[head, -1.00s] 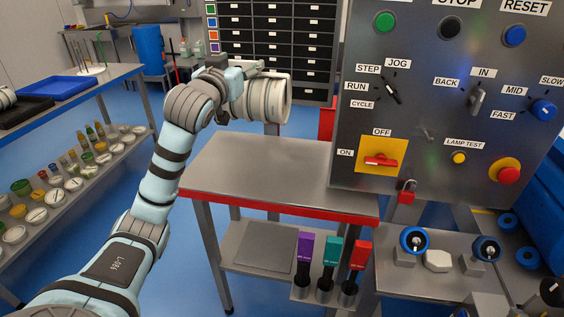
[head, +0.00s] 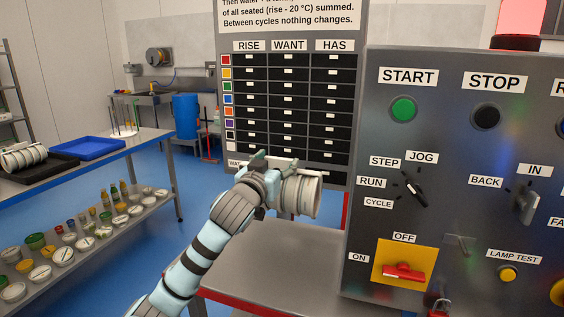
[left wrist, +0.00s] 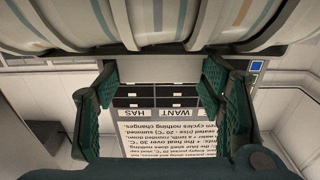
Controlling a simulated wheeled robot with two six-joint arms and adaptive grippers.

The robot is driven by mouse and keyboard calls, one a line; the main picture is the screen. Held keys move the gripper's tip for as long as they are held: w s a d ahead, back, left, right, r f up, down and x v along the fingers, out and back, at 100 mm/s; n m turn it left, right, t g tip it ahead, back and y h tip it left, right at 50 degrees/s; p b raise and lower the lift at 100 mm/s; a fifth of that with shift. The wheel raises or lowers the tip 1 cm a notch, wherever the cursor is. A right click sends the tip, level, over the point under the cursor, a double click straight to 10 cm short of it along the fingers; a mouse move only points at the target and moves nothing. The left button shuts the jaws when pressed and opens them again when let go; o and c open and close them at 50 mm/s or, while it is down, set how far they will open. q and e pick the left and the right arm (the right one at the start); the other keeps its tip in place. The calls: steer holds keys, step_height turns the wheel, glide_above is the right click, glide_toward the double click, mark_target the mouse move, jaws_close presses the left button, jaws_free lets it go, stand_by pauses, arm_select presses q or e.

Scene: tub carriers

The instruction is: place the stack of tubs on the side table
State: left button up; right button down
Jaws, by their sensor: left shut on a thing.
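My left gripper (head: 268,180) is shut on the stack of tubs (head: 302,193), a cream, ribbed, round stack held on its side. In the left wrist view the tubs (left wrist: 190,18) cross the top, pale with beige and blue stripes, beyond the green fingers (left wrist: 162,108). The exact contact is hidden. My right gripper is out of view.
A control panel (head: 470,145) with buttons and switches stands close on the right. A board (head: 290,110) with dark slots stands behind the stack. At left a bench (head: 142,140) holds a blue tray (head: 88,148) and a black tray (head: 62,166) with another pale ribbed stack.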

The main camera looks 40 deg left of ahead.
arm_select(q)
steer(key=f, duration=0.3)
steer(key=f+b, duration=0.1)
steer(key=f, duration=0.2)
steer(key=f+b, duration=0.1)
steer(key=f, duration=0.2)
steer(key=shift+w+f, duration=0.35)
steer(key=shift+w, duration=0.05)
step_height(320, 180, down, 5)
steer(key=shift+s+r+b, duration=0.15)
steer(key=shift+b, duration=0.6)
steer(key=o, duration=1.7)
steer(key=shift+o, duration=1.2)
steer(key=shift+s+d, duration=0.1)
steer(key=v, duration=1.2)
steer(key=shift+p, duration=0.35)
